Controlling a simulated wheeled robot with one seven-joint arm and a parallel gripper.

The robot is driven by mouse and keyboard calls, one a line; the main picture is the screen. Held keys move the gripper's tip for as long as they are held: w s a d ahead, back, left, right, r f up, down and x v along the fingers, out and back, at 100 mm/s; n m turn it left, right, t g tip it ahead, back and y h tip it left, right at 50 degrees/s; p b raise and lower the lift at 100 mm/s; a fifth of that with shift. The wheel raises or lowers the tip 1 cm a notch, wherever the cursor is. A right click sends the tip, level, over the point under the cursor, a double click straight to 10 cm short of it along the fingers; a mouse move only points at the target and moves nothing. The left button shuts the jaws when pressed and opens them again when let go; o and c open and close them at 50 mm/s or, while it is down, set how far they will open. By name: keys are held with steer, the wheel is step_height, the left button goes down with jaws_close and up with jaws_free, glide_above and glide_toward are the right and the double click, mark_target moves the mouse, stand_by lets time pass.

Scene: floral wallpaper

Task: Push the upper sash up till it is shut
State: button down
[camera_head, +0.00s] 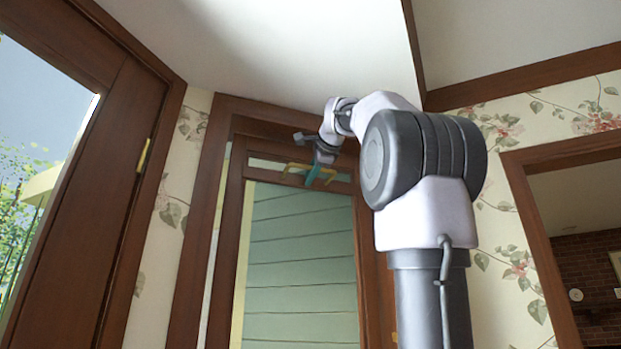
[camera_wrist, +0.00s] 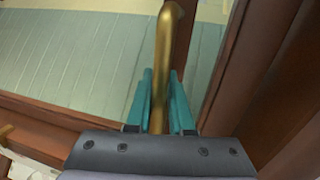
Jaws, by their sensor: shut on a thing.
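The upper sash (camera_head: 247,223) is a brown wooden frame around a pane, set in the window in the middle of the head view. Its top rail sits below the head of the window frame, with a light strip of gap (camera_head: 266,164) between them. Brass handles are on the top rail. My gripper (camera_head: 317,176), with teal fingers, is at the top rail. In the wrist view my gripper (camera_wrist: 160,100) has its fingers on both sides of a brass handle (camera_wrist: 166,40) and is shut on it.
A brown door or window with a glass pane (camera_head: 100,200) stands at the left. Floral wallpaper (camera_head: 510,260) covers the wall at the right, beside a brown-framed opening (camera_head: 585,240). The white ceiling (camera_head: 300,50) is close above the window.

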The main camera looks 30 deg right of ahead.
steer(key=c, duration=0.8)
jaws_free()
steer(key=shift+s+r, duration=0.1)
steer(key=shift+r, duration=0.2)
steer(key=shift+c, duration=0.2)
steer(key=shift+f, duration=0.1)
steer(key=v, duration=1)
steer(key=shift+s, duration=0.4)
steer(key=shift+a, duration=0.1)
